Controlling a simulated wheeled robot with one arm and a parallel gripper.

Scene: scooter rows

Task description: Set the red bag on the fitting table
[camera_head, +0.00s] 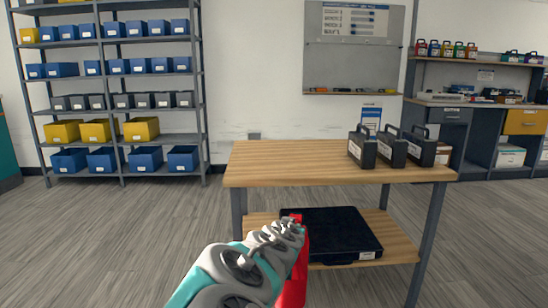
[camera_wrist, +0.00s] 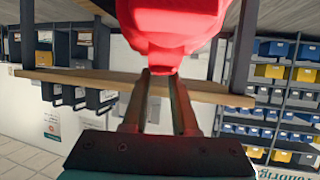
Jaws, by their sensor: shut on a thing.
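The red bag (camera_head: 301,262) is in front of the table in the head view, partly hidden behind my arm. In the wrist view the red bag (camera_wrist: 172,25) fills the top middle, between and beyond the fingertips. My gripper (camera_wrist: 161,76) is shut on it; the exact contact is hard to see. The fitting table (camera_head: 290,162) is a wooden-topped table with grey legs and a lower shelf. The bag appears lower than the tabletop and on the near side of it. The table also shows upside down in the wrist view (camera_wrist: 95,79).
Three black cases (camera_head: 392,150) stand on the table's right end. A flat black case (camera_head: 330,232) lies on the lower shelf. The left and middle of the tabletop are clear. A shelf rack with bins (camera_head: 112,85) stands back left, a workbench (camera_head: 485,106) back right.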

